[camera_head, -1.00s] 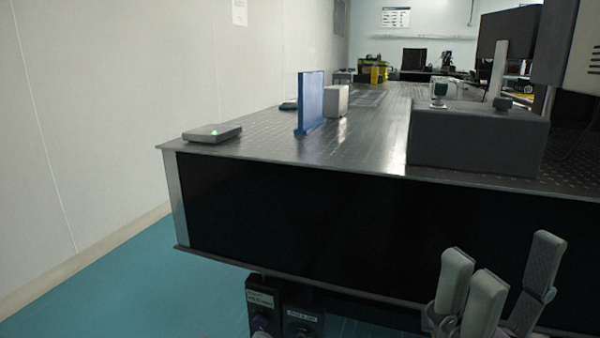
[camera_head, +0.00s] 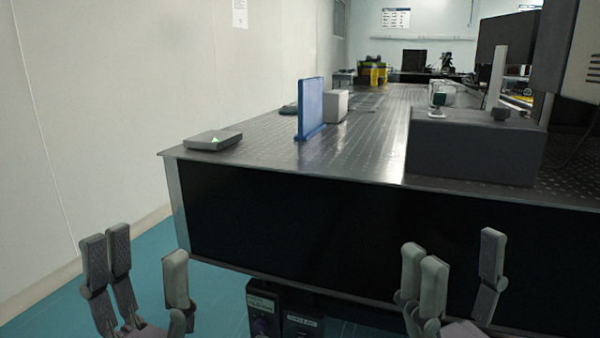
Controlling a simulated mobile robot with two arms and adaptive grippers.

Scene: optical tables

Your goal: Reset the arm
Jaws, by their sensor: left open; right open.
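My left gripper (camera_head: 146,265) is at the lower left, in front of the optical table's near left corner and below its top. Its fingers stand upright and apart, with nothing between them. My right gripper (camera_head: 458,262) is at the lower right, in front of the table's dark front panel. Its fingers are also upright and apart, and it is empty. The lower parts of both grippers are cut off by the bottom edge of the view.
The optical table (camera_head: 260,157) carries a flat grey device (camera_head: 213,140) with a green light, a blue upright plate (camera_head: 311,108), a white box (camera_head: 335,106) and a dark grey block (camera_head: 475,152). Two labelled boxes (camera_head: 262,307) sit below the table. A wall (camera_head: 120,110) runs along the left.

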